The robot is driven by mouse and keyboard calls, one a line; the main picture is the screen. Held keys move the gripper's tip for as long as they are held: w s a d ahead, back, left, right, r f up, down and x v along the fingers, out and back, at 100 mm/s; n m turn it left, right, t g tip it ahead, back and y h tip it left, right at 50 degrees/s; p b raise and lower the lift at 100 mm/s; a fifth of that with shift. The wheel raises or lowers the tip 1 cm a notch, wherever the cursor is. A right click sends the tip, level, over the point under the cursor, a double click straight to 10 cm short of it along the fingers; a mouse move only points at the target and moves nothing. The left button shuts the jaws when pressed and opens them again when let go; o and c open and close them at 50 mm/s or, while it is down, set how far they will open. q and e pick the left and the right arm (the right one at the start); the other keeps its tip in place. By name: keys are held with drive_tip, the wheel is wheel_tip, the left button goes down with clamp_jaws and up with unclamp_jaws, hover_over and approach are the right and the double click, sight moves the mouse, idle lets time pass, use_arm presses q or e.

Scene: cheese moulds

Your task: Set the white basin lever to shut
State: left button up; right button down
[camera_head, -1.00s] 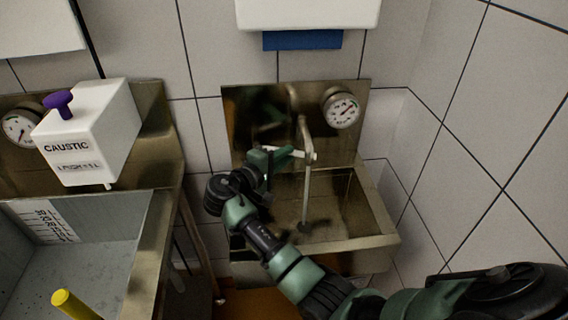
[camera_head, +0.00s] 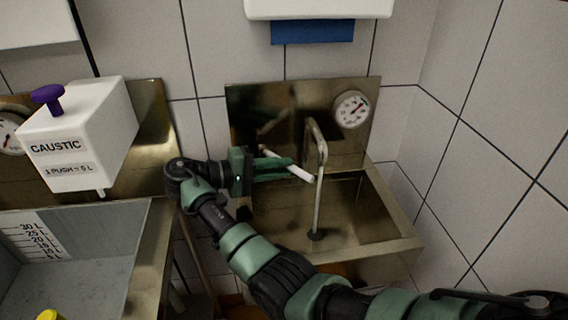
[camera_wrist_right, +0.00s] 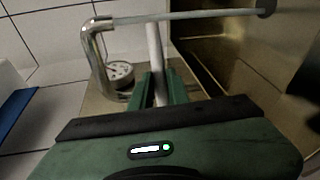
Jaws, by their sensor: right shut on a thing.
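The white basin lever (camera_head: 302,174) is a slim white bar beside the bent metal spout (camera_head: 319,190) of the small steel basin (camera_head: 405,245). In the head view it slants down to the right, with its lower right end close to the spout. My right gripper (camera_head: 290,163) reaches it from the left and is shut on it. In the right wrist view the lever (camera_wrist_right: 154,50) stands upright between the two green fingers (camera_wrist_right: 159,88). The fingers hide part of the lever. My left gripper is out of view.
A round gauge (camera_head: 351,109) sits on the steel backsplash (camera_head: 245,105), right of the spout. A white caustic dispenser (camera_head: 85,135) with a purple knob and a grey tank (camera_head: 85,285) are at the left. A tiled wall (camera_head: 490,150) closes the right side.

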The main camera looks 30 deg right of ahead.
drive_tip(key=c, duration=1.6)
unclamp_jaws()
drive_tip(key=shift+c, duration=0.2)
